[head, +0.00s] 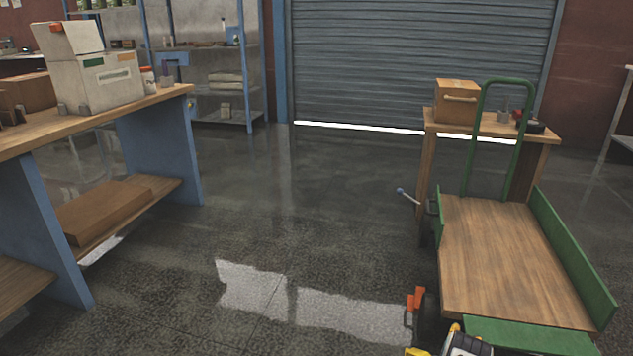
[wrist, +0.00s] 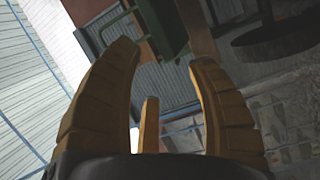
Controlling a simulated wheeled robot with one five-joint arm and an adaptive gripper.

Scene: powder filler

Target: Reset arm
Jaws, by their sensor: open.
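My gripper (wrist: 160,62) shows in the wrist view with its ribbed yellow-brown fingers spread wide. It is open, and nothing sits between the fingers. Behind it, tilted in the picture, are grey slatted panels and a green metal part. In the head view the gripper cannot be made out for sure; only some yellow, black and white parts show at the bottom edge.
A green cart (head: 510,262) with a wooden deck stands at the right. Behind it a small table (head: 548,132) bears a cardboard box (head: 456,101). A workbench (head: 160,97) at the left holds a white box (head: 107,82). The middle floor (head: 290,200) is clear up to the roller shutter (head: 410,60).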

